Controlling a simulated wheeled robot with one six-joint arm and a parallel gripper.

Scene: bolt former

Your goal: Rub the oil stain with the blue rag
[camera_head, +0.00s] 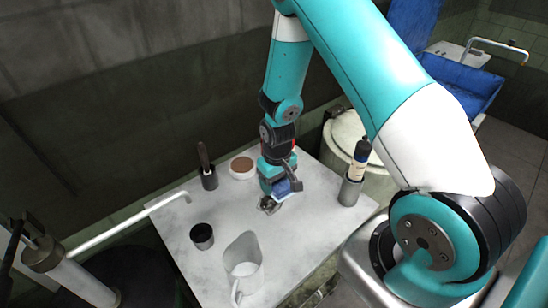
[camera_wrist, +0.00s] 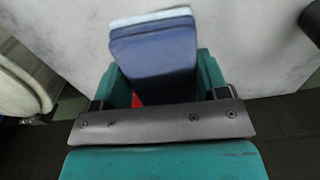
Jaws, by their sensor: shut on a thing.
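The blue rag (camera_head: 284,187) is held in my gripper (camera_head: 278,190), low over the pale grey table. In the wrist view the rag (camera_wrist: 155,52) is a folded dark blue block with a light blue edge, between the two teal fingers of my gripper (camera_wrist: 155,80). A dark greyish patch (camera_head: 268,205), which may be the oil stain, shows on the table just below and in front of the rag. I cannot tell whether the rag touches the tabletop.
On the table (camera_head: 215,273) stand a white pitcher (camera_head: 243,262), a dark cup (camera_head: 202,236), a holder with a dark-handled tool (camera_head: 208,172), a round brown-topped dish (camera_head: 242,167) and a bottle (camera_head: 359,160) in a grey holder (camera_head: 349,192). A pale drum (camera_head: 345,130) is behind.

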